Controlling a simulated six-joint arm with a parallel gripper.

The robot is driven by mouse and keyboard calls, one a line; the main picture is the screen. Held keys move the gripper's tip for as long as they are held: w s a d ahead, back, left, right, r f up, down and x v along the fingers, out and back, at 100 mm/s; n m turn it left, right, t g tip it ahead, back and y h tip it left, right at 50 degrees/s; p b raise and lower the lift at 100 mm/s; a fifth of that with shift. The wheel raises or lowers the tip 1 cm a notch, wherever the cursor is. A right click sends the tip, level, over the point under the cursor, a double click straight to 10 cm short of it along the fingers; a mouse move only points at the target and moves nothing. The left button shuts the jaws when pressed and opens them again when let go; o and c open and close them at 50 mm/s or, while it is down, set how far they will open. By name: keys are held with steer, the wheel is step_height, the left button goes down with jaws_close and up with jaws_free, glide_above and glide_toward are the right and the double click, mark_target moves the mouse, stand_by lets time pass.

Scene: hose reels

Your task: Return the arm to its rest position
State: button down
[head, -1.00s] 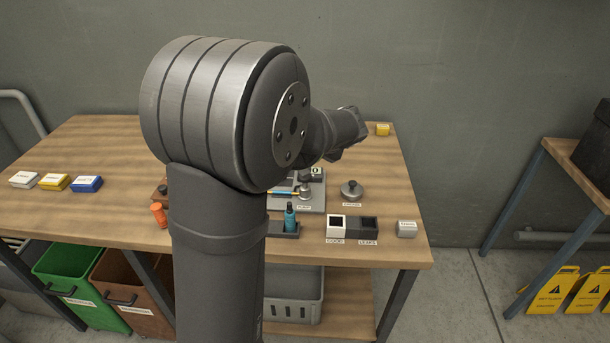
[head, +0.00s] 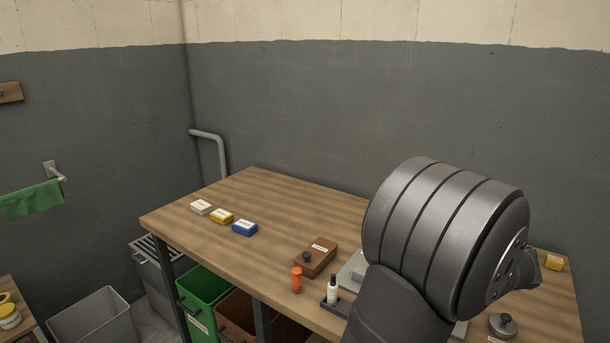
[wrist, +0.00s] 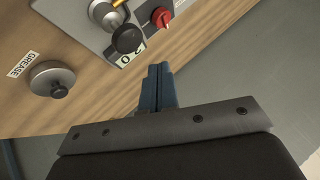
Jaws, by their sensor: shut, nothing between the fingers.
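My gripper (wrist: 158,90) shows in the wrist view as two dark blue fingers pressed together, with nothing between them. The fingers cannot be made out there.
In the head view a brown box (head: 316,260), an orange cylinder (head: 297,282) and a bottle (head: 333,290) stand left of my arm.

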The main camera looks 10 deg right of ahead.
step_height(320, 180, up, 6)
steer(key=shift+r, duration=0.2)
stand_by(0.3)
